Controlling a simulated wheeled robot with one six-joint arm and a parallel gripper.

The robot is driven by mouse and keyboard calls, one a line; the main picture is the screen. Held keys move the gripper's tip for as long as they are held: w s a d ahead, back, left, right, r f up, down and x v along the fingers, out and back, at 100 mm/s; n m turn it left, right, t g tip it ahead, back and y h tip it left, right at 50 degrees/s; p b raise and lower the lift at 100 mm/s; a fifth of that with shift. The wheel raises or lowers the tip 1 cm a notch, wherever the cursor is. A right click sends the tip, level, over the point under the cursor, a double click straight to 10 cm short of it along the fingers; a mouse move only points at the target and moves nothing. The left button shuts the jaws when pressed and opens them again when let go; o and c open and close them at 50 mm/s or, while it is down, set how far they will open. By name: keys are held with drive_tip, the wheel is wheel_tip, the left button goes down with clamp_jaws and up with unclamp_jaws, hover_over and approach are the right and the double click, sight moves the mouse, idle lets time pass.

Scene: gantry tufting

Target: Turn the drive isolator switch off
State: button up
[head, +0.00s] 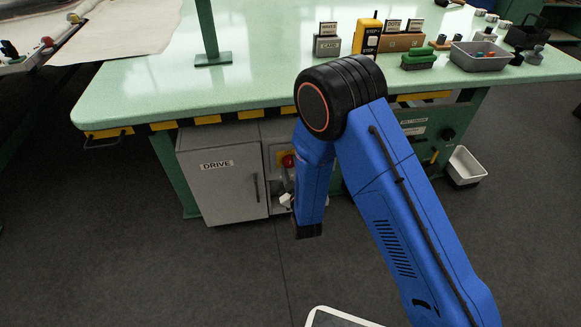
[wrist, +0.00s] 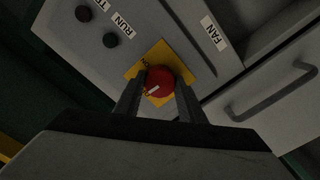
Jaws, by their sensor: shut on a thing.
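The isolator switch is a round red knob (wrist: 161,78) on a yellow square plate (wrist: 181,62) in the wrist view. It also shows as a small red spot (head: 288,160) beside the grey cabinet door marked DRIVE (head: 217,182) in the head view. My gripper (wrist: 158,92) has one dark finger on each side of the knob and is shut on it. A small pale mark shows on the knob's near side. I cannot tell which position the switch is in. In the head view my arm hides part of the switch panel.
A FAN label (wrist: 214,33) and two black knobs (wrist: 111,40) are on the same panel. A door handle (wrist: 272,92) is close on the right. The green table (head: 250,75) overhangs the cabinet. A white bin (head: 466,168) is at the right.

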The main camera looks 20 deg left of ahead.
drive_tip(key=shift+n, duration=0.6)
drive_tip(key=o, duration=1)
drive_tip(key=shift+o, duration=0.2)
